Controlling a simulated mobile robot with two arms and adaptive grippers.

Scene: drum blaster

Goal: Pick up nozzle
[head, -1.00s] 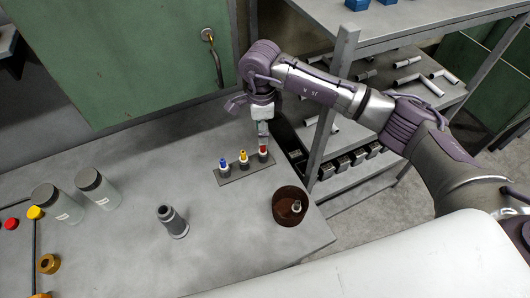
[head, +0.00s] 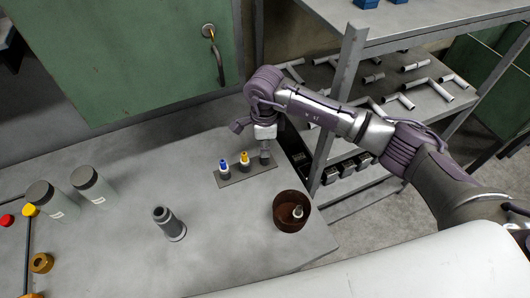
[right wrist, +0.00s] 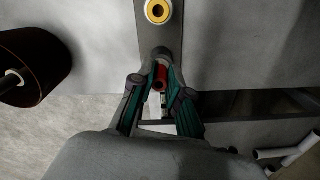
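Three nozzles stand in a row on a dark holder strip (head: 232,181). The blue-topped nozzle (head: 223,166) is at the left and the yellow-topped nozzle (head: 244,160) is in the middle. My right gripper (head: 265,158) points down over the right end of the strip and hides the red-topped nozzle in the head view. In the right wrist view, the red nozzle (right wrist: 161,76) shows between the two fingers of my right gripper (right wrist: 162,84). The fingers are close around it; whether they press on it I cannot tell. My left gripper is not in view.
A brown round container (head: 290,222) with a small pale part inside stands near the table's right edge. A grey cylindrical part (head: 168,222) stands mid-table. Two lidded jars (head: 92,184) are at left. A metal shelf (head: 352,90) stands beyond the right edge.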

